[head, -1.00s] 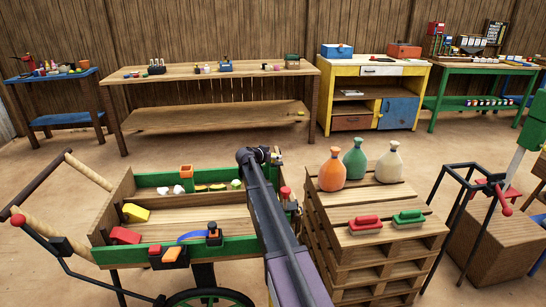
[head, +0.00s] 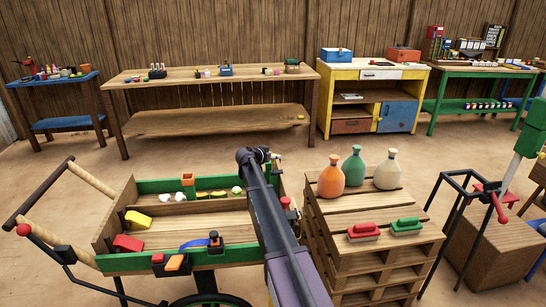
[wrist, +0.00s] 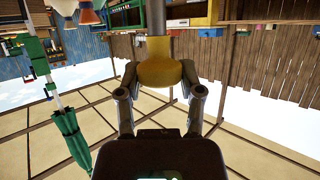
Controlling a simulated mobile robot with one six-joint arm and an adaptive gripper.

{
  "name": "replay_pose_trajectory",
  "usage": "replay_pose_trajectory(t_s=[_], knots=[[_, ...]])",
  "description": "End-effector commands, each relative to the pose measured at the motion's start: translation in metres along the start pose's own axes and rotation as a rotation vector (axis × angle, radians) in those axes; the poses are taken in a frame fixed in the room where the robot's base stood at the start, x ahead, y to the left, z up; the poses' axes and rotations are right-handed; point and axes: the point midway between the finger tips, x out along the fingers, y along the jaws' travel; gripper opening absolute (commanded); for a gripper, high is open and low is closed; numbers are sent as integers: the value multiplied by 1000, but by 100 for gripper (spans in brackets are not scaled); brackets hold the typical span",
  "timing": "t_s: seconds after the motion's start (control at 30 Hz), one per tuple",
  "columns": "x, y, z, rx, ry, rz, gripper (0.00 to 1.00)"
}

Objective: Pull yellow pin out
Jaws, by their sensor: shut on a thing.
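The yellow pin (wrist: 158,72) shows in the wrist view as a yellow knob with a grey metal shaft running to the top edge. My gripper (wrist: 160,88) has its two fingers closed on the knob from both sides. The shaft's far end is out of the frame, so I cannot tell whether it sits in anything. In the head view my gripper (head: 274,157) is a small dark shape at the far end of my arm, above the cart's right end. The arm hides most of what lies beyond it.
A green-and-wood cart (head: 130,262) holds several small items. A pallet stack (head: 335,256) right of my arm carries three bottles and two brushes. A long wooden table (head: 190,83) and a yellow cabinet (head: 326,90) stand behind. Open floor lies between.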

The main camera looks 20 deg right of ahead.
Motion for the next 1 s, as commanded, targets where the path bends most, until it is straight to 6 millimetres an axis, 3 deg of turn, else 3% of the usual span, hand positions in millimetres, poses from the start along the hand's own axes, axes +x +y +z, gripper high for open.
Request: replay_pose_trajectory(t_s=[0.37, 0.4, 0.5, 1.0], knots=[[0, -1, -4, -4, 7, -3, 0], [0, -2, -4, -4, 8, -3, 60], [0, -1, -4, -4, 7, -3, 83], [0, 0, -1, -2, 4, -1, 83]])
